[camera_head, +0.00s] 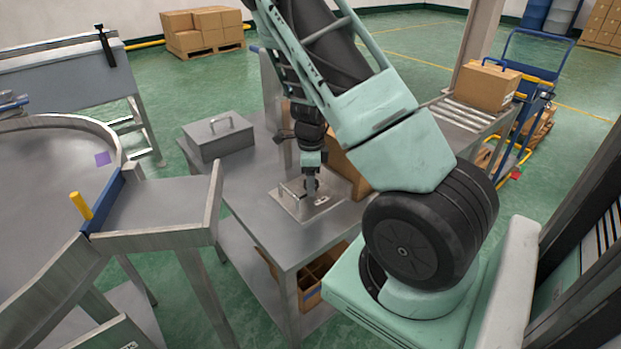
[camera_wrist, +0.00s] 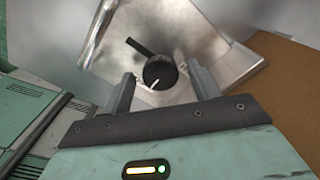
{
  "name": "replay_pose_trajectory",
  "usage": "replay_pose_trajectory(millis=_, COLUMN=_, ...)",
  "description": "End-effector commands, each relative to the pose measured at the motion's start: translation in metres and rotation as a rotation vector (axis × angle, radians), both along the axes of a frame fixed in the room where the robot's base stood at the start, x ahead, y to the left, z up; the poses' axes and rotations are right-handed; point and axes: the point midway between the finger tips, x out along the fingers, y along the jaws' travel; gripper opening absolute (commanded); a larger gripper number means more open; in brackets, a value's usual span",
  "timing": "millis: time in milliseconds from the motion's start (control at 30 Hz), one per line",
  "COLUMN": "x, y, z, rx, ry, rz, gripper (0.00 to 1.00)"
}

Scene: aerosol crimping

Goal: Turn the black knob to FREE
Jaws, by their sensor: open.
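The black knob (camera_wrist: 160,73) sits on a bright metal plate (camera_wrist: 108,58) in the wrist view. It is round, with a black bar sticking out to its upper left and a white pointer line towards its lower left. Small marks on the plate beside the knob are too blurred to read. My gripper (camera_wrist: 162,78) is open, with one finger to the left and one to the right of the knob. Whether the fingers touch it cannot be told. In the head view my gripper (camera_head: 311,188) is low over the plate (camera_head: 291,204), and the knob is hidden there.
The plate lies on a grey metal table (camera_head: 250,205). A grey box with a handle (camera_head: 218,138) stands at its back left. A cardboard box (camera_head: 345,165) stands close behind my gripper. A round metal table (camera_head: 40,190) is at the left.

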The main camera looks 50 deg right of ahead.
Motion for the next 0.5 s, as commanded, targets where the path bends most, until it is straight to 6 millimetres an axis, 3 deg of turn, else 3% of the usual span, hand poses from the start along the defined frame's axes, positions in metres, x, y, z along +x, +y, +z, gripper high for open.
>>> replay_pose_trajectory(millis=100, x=0.0001, y=0.0001, z=0.0002, rx=0.0, ry=0.0, rz=0.0, gripper=0.58)
replay_pose_trajectory(millis=267, x=0.0001, y=0.0001, z=0.0003, rx=0.0, ry=0.0, rz=0.001, gripper=0.16)
replay_pose_trajectory(millis=500, x=-0.0001, y=-0.0001, z=0.0003, rx=0.0, ry=0.0, rz=0.01, gripper=0.16)
